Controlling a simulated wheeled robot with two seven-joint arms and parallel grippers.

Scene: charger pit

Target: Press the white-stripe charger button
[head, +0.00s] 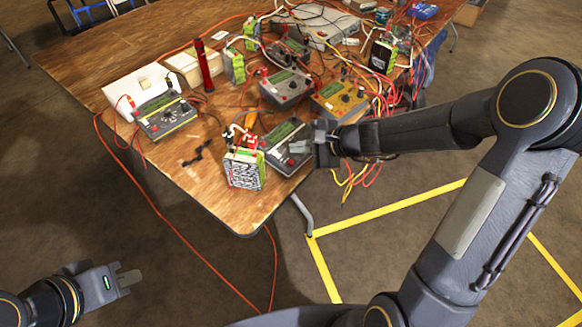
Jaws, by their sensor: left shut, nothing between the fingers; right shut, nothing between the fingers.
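A grey charger (281,139) with a green screen lies near the front corner of the wooden table. A pale strip shows by its front face, but I cannot tell whether it is the stripe or my fingertip. My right gripper (300,147) is shut and empty, with its tips over or against this charger's right side. They hide part of its controls, and contact cannot be told. My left gripper (128,278) is shut, empty, low over the floor.
A green-and-white battery pack (244,170) stands just left of the near charger, at the table edge. A red cylinder (204,66) stands upright farther back. Loose cables cover the table's back and right side. Yellow tape (390,208) marks the open floor.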

